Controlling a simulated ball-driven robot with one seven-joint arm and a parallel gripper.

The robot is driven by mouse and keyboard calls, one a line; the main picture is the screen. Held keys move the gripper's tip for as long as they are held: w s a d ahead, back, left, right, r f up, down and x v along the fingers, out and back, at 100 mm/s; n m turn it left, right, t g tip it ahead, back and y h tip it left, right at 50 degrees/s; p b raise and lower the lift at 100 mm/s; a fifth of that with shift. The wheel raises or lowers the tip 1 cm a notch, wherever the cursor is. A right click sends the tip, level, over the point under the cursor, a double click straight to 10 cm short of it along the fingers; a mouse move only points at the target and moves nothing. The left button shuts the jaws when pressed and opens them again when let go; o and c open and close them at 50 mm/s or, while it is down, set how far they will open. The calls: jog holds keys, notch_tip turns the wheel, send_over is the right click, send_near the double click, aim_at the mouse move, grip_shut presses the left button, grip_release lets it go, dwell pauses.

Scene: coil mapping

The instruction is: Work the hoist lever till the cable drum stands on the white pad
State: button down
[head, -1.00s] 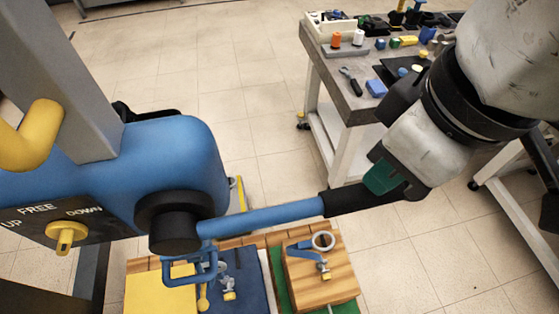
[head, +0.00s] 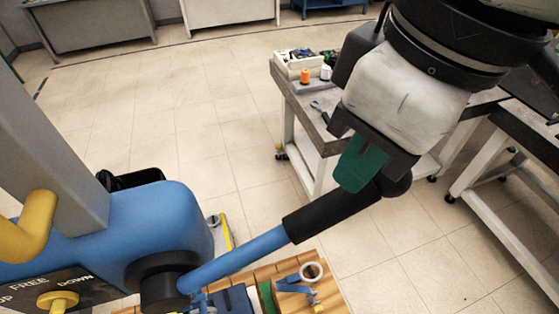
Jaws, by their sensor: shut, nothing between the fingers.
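The hoist is a blue housing (head: 150,228) on a grey post (head: 45,150) at the left of the head view. Its lever (head: 240,257) runs from a black hub (head: 163,283) up to the right and ends in a black grip (head: 330,212). My gripper (head: 376,172) is shut and empty, with its green-sided fingers at the outer end of the grip. Whether they touch it is hard to tell. A yellow selector knob (head: 57,301) sits by the words FREE and DOWN. I cannot make out the cable drum or the white pad.
A wooden block (head: 320,297) with a white ring and blue parts lies low, beneath the lever. A grey-topped bench (head: 300,100) with small spools and tools stands behind my gripper. Open tiled floor (head: 170,110) lies between.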

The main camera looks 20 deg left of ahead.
aim_at(353, 207)
dwell(0.4)
jog(key=shift+w+d+f+b, duration=0.15)
jog(key=shift+f+b, duration=0.6)
jog(key=shift+f, duration=0.45)
jog(key=shift+w+d+f+b, duration=0.15)
jog(key=shift+f+b, duration=0.65)
jog(key=shift+f, duration=0.45)
jog(key=shift+d+f+b, duration=0.15)
jog(key=shift+f+b, duration=0.6)
jog(key=shift+f, duration=0.55)
jog(key=shift+w+d+f+b, duration=0.2)
jog(key=shift+f+b, duration=0.55)
jog(key=shift+f, duration=0.35)
jog(key=shift+w+d+f+b, duration=0.1)
jog(key=shift+d+f+b, duration=0.05)
jog(key=shift+f+b, duration=0.8)
jog(key=shift+f, duration=0.15)
notch_tip(353, 207, down, 5)
jog(key=shift+r+b, duration=0.15)
jog(key=shift+b, duration=1.1)
